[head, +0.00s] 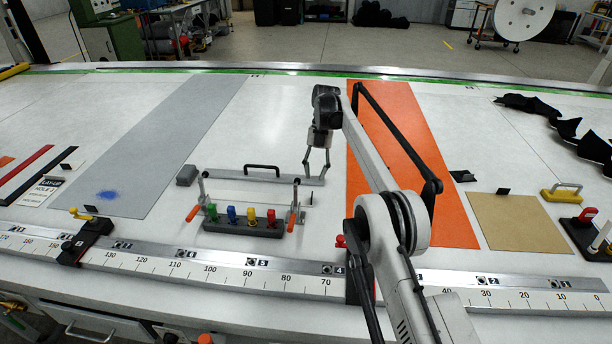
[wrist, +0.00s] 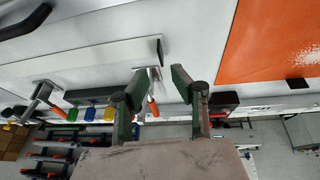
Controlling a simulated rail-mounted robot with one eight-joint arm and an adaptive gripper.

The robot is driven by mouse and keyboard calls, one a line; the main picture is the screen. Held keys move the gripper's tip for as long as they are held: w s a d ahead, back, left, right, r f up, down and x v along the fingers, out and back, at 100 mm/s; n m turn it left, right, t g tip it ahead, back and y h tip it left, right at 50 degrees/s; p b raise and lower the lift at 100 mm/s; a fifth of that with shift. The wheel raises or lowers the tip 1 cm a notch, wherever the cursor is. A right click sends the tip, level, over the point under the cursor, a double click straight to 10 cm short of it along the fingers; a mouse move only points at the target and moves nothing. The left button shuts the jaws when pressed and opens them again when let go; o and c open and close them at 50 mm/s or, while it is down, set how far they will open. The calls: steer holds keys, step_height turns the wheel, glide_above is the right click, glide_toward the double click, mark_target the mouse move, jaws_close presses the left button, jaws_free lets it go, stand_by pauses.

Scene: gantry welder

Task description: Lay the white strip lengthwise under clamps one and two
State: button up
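A pale strip (head: 250,196), which seems to be the white strip, lies between the grey bar and the clamp block. It also shows in the wrist view (wrist: 95,68), with a dark upright piece at its right end. Two toggle clamps with orange handles, a left clamp (head: 193,212) and a right clamp (head: 294,214), stand at the ends of the block. I cannot tell whether the strip is under either clamp. My gripper (head: 316,167) points down near the bar's right end. Its fingers are apart and empty in the wrist view (wrist: 158,80).
A grey bar with a black handle (head: 262,168) lies behind the strip. The block (head: 243,227) carries green, blue, yellow and red knobs. An orange sheet (head: 400,130) lies to the right. A numbered scale rail (head: 215,268) runs along the front edge.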

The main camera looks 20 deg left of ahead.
steer(key=w+d+r+m+t+y, duration=0.1)
steer(key=w+d+r+m, duration=0.1)
steer(key=d+r+m, duration=0.5)
steer(key=w+d+r+m+t, duration=0.15)
steer(key=d+r, duration=0.35)
steer(key=r, duration=0.5)
steer(key=s+d+r+m+t+y, duration=0.1)
steer(key=s+d+r+m+t, duration=0.1)
steer(key=s+d+r+m, duration=0.45)
steer(key=s+d+r+m+t, duration=0.1)
steer(key=d+r+m, duration=0.4)
steer(key=d, duration=0.4)
steer(key=s+d+r+m+t, duration=0.25)
steer(key=s+d+m, duration=0.65)
steer(key=s+d, duration=0.65)
steer(key=s+d+f+m+t, duration=0.1)
steer(key=s+d+f+m, duration=0.1)
steer(key=s, duration=0.4)
steer(key=s+d+f+m+t+h, duration=0.1)
steer(key=s+d+f+m, duration=0.2)
steer(key=s+f+m, duration=0.2)
steer(key=s+d+f+m+t, duration=0.1)
steer(key=s+d+f+m, duration=0.1)
steer(key=s, duration=0.5)
step_height(320, 180, down, 2)
steer(key=shift+d+f+m+t+h, duration=0.1)
steer(key=shift+d+m+t+h, duration=0.25)
steer(key=shift+m, duration=0.35)
